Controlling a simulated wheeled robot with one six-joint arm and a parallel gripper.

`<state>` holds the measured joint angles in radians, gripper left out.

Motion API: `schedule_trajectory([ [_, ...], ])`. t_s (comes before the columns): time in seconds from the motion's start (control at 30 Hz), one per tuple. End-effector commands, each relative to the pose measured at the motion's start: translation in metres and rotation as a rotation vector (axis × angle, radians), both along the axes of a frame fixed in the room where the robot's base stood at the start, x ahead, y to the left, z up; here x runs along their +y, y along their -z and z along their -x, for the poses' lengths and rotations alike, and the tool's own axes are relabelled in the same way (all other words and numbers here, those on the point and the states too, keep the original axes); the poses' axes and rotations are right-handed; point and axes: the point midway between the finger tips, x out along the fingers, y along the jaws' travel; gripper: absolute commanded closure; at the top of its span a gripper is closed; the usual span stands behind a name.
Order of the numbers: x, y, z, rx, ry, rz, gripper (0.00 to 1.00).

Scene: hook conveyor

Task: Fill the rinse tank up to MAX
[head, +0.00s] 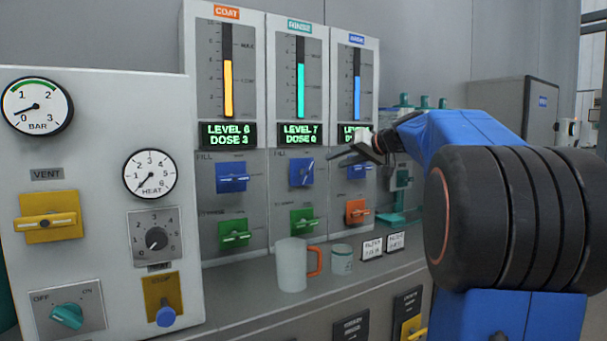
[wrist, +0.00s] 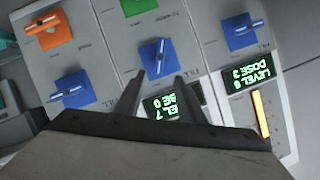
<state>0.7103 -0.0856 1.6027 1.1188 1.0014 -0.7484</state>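The RINSE panel (head: 265,200) is the middle of three. Its teal level bar (head: 300,90) ends below the MAX mark, and its display (head: 300,134) reads LEVEL 7, DOSE 0. Its blue FILL valve (head: 302,173) has its handle turned steeply, unlike the flat handle on the COAT fill valve (head: 232,178). My gripper (head: 345,155) is in front of the third panel, to the right of the rinse valve. In the wrist view its two fingers (wrist: 158,95) are apart with nothing between them. The rinse fill valve (wrist: 155,60) shows just beyond the fingertips, apparently untouched.
A green valve (head: 304,220) sits below the rinse fill valve. A translucent mug (head: 291,265) with an orange handle and a small cup (head: 342,259) stand on the ledge below. Neighbouring valves, including an orange one (head: 356,211), are close by.

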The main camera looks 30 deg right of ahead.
Motion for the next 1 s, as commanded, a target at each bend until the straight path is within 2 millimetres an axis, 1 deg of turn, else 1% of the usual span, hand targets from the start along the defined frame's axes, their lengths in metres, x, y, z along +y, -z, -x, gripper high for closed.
schedule_trajectory([
  [0.7,0.027,0.042,-0.112,0.002,-0.003,-0.001,0.64],
  [0.9,0.033,0.051,-0.138,0.0,-0.001,0.0,0.64],
  [1.0,0.034,0.054,-0.146,0.001,0.0,0.0,0.64],
])
